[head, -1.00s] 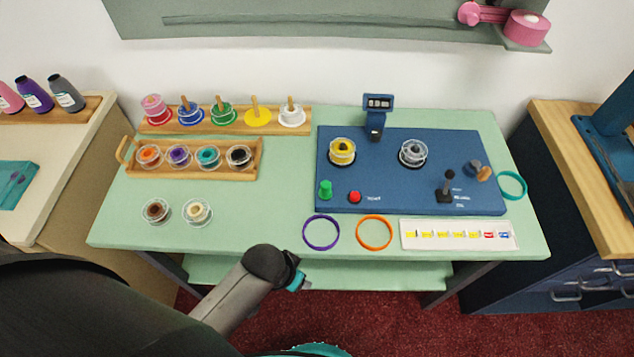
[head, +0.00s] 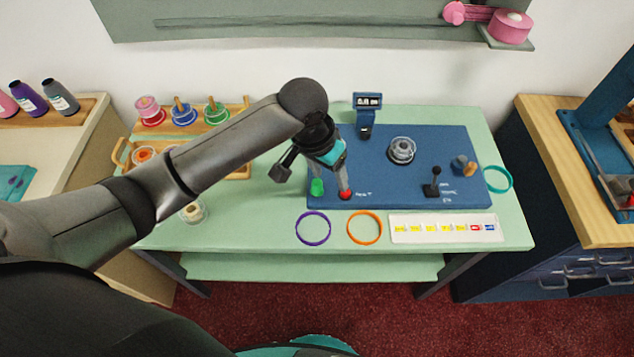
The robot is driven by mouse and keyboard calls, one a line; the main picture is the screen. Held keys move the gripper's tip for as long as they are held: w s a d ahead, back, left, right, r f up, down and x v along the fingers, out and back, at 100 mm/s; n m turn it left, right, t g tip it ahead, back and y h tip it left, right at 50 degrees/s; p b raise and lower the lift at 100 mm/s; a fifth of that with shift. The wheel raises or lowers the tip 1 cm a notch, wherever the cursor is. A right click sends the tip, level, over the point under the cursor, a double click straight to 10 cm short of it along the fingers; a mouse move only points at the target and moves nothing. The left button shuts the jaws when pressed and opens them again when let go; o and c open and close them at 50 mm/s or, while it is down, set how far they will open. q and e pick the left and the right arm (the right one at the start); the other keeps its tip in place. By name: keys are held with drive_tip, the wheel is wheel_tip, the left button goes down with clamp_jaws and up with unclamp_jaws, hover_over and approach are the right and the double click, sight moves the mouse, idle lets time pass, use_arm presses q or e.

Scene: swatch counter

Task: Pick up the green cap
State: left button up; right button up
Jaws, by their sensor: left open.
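The green cap (head: 317,187) stands upright on the left front part of the blue board (head: 385,185). Just right of it is a red button (head: 345,194), partly covered. My left gripper (head: 329,177) points down over this corner of the board, its jaws open and empty. One finger appears just above or behind the cap, and the other comes down in front of the red button. Whether a finger touches the cap, I cannot tell. My right gripper is not in view.
A purple ring (head: 313,242), an orange ring (head: 364,241) and a label strip (head: 443,228) lie in front of the board. My left arm covers much of the left racks.

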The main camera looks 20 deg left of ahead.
use_arm(q)
drive_tip(key=w+a+r+y, duration=0.1)
drive_tip(key=w+a+r, duration=0.1)
drive_tip(key=a+r, duration=0.15)
drive_tip(key=b, duration=0.2)
hover_over(317, 182)
drive_tip(key=shift+n, duration=0.3)
drive_tip(key=f, duration=0.8)
drive_tip(key=shift+s+f, duration=0.2)
drive_tip(key=shift+w+f+b, duration=0.15)
drive_tip(key=shift+f+b, duration=0.05)
drive_tip(key=shift+f, duration=1.15)
drive_tip(key=shift+w+f+b, duration=0.1)
drive_tip(key=shift+f+b, duration=0.1)
drive_tip(key=shift+f, duration=1.15)
clamp_jaws()
